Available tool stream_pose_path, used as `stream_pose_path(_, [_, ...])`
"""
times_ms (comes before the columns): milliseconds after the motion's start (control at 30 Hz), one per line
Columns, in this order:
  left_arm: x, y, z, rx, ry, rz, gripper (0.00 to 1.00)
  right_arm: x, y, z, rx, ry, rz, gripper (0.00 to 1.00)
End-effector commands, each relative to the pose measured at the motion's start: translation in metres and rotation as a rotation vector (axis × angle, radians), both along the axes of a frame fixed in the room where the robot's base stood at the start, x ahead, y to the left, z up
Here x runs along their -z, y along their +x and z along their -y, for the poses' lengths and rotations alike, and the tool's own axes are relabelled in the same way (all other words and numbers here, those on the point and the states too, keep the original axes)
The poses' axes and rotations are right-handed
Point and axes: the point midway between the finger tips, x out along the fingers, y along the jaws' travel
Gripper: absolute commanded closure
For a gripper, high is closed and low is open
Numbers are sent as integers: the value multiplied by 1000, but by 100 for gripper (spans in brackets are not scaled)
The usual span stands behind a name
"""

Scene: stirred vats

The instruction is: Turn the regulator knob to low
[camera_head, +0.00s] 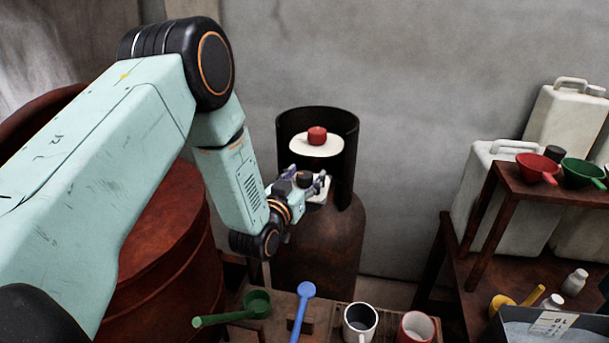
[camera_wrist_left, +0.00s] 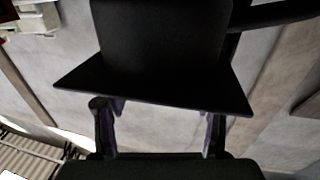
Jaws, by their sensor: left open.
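A rusty gas cylinder (camera_head: 318,245) stands against the wall, with an open black collar (camera_head: 345,150) on top. Inside the collar a red knob (camera_head: 317,135) sits on a pale round plate (camera_head: 318,148). My left gripper (camera_head: 310,184) is open in front of the collar, lower than the red knob. A small dark round knob-like part (camera_head: 304,179) shows between its fingers; I cannot tell if they touch it. In the left wrist view the fingers (camera_wrist_left: 160,130) are spread, with a large black shape (camera_wrist_left: 160,60) in front of them. No knob marking is readable. My right gripper is out of view.
A big rusty vat (camera_head: 165,255) stands at left. A low table below holds a green ladle (camera_head: 257,303), a blue ladle (camera_head: 305,291) and two mugs (camera_head: 360,320). At right a wooden stand (camera_head: 560,192) carries red and green funnels, near white canisters (camera_head: 490,180).

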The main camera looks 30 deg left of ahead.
Motion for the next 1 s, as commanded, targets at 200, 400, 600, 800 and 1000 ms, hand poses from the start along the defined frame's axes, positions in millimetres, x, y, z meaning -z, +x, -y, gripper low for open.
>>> stream_pose_path(200, [0, 2, -1, 0, 0, 1, 40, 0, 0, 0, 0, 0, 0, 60])
stream_pose_path(400, [0, 2, -1, 0, 0, 1, 54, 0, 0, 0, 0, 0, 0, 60])
stream_pose_path(600, [0, 2, -1, 0, 0, 1, 71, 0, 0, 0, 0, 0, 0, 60])
stream_pose_path(800, [0, 2, 0, 1, 0, 2, 88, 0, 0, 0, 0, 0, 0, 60])
stream_pose_path(1000, [-1, 2, -1, 3, 0, 2, 95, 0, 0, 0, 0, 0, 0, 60])
